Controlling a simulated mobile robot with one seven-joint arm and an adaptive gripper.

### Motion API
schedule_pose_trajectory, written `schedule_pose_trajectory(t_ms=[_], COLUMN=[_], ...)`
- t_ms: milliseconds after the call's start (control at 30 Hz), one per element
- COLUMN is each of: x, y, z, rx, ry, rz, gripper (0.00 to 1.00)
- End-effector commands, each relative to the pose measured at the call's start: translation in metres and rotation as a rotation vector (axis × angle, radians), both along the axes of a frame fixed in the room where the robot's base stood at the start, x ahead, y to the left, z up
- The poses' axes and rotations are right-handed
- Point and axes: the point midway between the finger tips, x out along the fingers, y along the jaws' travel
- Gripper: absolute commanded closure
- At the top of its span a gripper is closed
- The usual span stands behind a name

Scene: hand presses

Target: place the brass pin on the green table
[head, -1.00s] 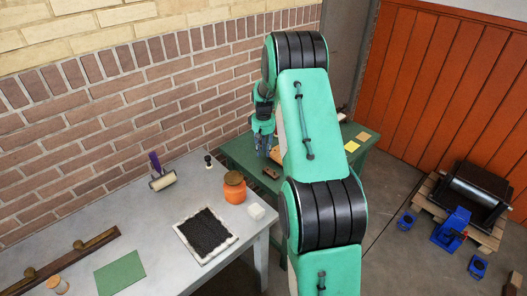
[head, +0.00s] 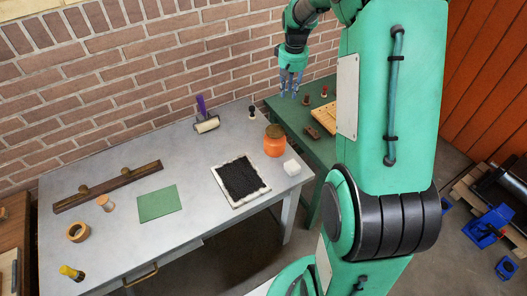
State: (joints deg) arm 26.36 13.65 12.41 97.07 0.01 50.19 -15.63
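The green table (head: 299,128) stands at the back, right of the grey table and partly hidden by my arm. My gripper (head: 290,94) points down near its left back edge, above or in front of the brick wall's foot. The fingers look close together, but they are too small to tell whether they are open or shut on something. I cannot make out the brass pin; it may be hidden in the fingers or behind my arm. A wooden block with holes (head: 325,117), a dark brown block (head: 313,132) and small upright pieces (head: 306,100) stand on the green table.
The grey table (head: 200,160) holds a purple-handled roller (head: 206,123), a small black-knobbed piece (head: 252,113), an orange jar (head: 274,146), a white block (head: 292,167), a black-filled tray (head: 262,189) and a green sheet (head: 158,203). Blue pieces (head: 487,226) lie on the floor right.

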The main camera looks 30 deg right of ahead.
Motion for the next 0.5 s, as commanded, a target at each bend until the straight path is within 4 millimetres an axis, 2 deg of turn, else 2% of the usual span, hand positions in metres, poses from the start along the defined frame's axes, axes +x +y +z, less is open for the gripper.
schedule_pose_trajectory(t_ms=[33, 200, 500], x=[-0.005, -0.027, -0.079], y=[0.016, 0.061, 0.135], z=[0.016, 0.058, 0.117], rx=[-0.006, -0.018, -0.031], ry=[-0.013, -0.051, -0.117], rz=[0.009, 0.029, 0.063], gripper=[0.73, 0.73, 0.73])
